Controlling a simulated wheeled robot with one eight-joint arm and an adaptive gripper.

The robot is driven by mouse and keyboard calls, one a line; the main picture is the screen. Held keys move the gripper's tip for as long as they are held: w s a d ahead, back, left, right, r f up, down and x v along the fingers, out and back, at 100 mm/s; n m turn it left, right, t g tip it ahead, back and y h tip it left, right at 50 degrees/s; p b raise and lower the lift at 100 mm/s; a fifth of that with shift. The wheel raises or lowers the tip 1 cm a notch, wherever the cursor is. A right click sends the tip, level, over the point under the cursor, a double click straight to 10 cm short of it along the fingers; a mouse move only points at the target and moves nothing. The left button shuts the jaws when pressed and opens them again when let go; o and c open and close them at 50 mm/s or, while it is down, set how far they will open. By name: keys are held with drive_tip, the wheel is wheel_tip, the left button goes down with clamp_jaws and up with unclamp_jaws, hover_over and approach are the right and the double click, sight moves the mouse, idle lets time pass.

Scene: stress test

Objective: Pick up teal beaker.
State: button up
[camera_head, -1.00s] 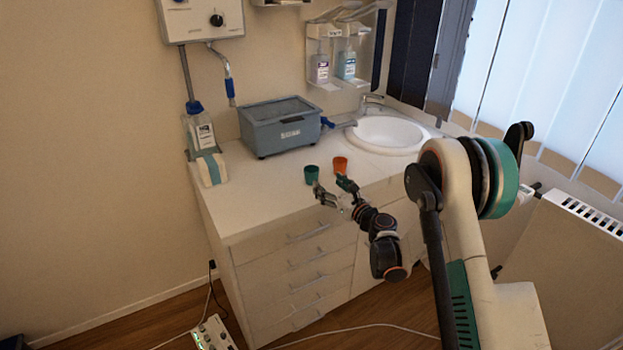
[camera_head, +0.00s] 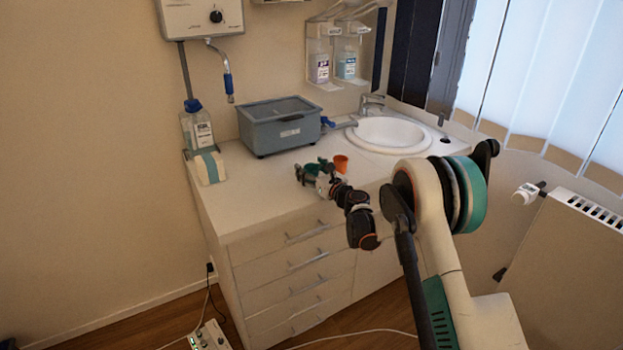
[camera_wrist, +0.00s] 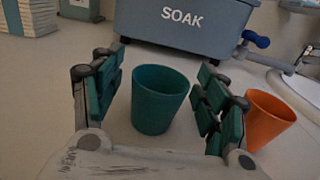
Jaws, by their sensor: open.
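The teal beaker (camera_wrist: 158,100) stands upright on the white countertop in the wrist view. It is between the two open fingers of my gripper (camera_wrist: 160,95), with a gap visible on each side. In the head view my gripper (camera_head: 312,171) is over the counter, and the teal beaker is mostly hidden by it, so I cannot make out its outline there.
An orange cup (camera_wrist: 268,120) stands just right of my right finger; it also shows in the head view (camera_head: 341,163). A grey-blue box marked SOAK (camera_head: 280,127) is behind. The sink (camera_head: 390,134) is at right.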

drive_tip(key=shift+c, duration=0.6)
drive_tip(key=c, duration=1)
drive_tip(key=shift+r, duration=0.15)
